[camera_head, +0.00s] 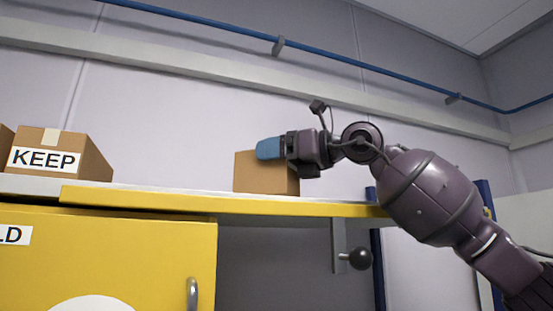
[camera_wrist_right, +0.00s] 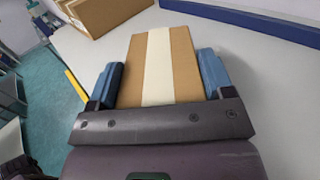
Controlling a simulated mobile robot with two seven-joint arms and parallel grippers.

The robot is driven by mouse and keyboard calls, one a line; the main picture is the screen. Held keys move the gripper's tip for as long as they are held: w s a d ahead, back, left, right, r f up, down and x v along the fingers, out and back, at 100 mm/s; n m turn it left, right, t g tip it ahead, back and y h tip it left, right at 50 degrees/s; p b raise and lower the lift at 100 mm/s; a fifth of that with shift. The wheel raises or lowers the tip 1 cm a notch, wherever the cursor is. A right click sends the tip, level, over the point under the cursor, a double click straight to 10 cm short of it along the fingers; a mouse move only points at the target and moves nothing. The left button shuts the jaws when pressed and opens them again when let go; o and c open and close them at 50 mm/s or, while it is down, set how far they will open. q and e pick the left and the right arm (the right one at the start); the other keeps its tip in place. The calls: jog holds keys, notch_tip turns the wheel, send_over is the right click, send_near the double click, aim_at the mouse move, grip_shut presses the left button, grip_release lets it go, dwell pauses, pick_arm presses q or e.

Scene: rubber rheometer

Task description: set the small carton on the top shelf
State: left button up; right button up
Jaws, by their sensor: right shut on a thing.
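The small carton (camera_head: 262,176) is a plain brown box at the top shelf (camera_head: 330,208), near the middle of the head view. Its lower edge meets the shelf's front edge in the picture; I cannot tell whether it touches the surface. My right gripper (camera_head: 270,149) is shut on the carton's upper part with blue fingers. In the right wrist view the carton (camera_wrist_right: 158,68) shows a pale tape strip and sits between the two blue fingers (camera_wrist_right: 160,82). My left gripper is not in view.
A carton marked KEEP (camera_head: 62,155) stands on the shelf at the left, with another box edge beside it. The shelf between it and the small carton is clear. Below are a yellow cabinet door (camera_head: 120,260) and a black knob (camera_head: 360,258). A blue pipe (camera_head: 330,57) runs along the wall.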

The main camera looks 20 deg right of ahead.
jog(key=shift+s+f, duration=0.1)
jog(key=shift+f, duration=0.2)
jog(key=o, duration=0.7)
jog(key=shift+f, duration=0.15)
jog(key=o, duration=0.5)
jog(key=shift+r, duration=0.3)
jog(key=shift+s+d+f, duration=0.1)
jog(key=shift+s+d, duration=0.05)
jog(key=shift+d, duration=0.1)
jog(key=b+v, duration=0.3)
jog(key=v, duration=0.7)
jog(key=shift+s+d, duration=0.45)
jog(key=shift+s, duration=0.1)
